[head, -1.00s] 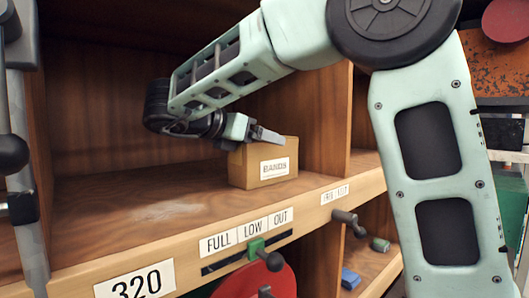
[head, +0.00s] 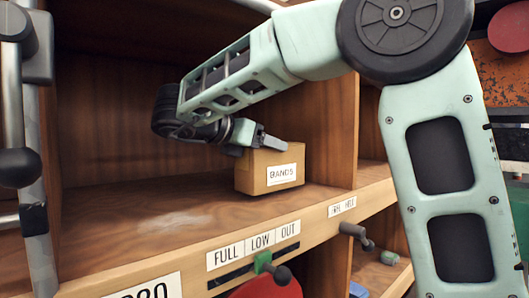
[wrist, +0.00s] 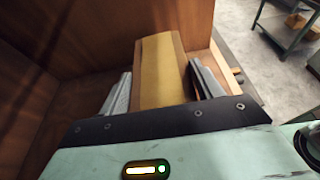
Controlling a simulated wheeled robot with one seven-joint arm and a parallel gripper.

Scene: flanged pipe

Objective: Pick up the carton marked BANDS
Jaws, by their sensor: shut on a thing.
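The carton marked BANDS (head: 256,179) is a small tan box with a white label on its front. It is at the right end of the wooden shelf compartment, close to the right divider. My gripper (head: 262,142) reaches in from above and behind and is shut on the carton's upper part. In the wrist view the carton (wrist: 160,68) stands between the two grey fingers. The carton looks slightly raised, with a shadow under its lower edge; the gap is too small to be sure of. Its rear is hidden.
The shelf (head: 130,228) is bare to the left of the carton. The wooden divider (head: 332,130) stands close on the right. A grey metal post (head: 30,150) is at the left. Dark knobs (head: 354,231) stick out below the shelf's front edge.

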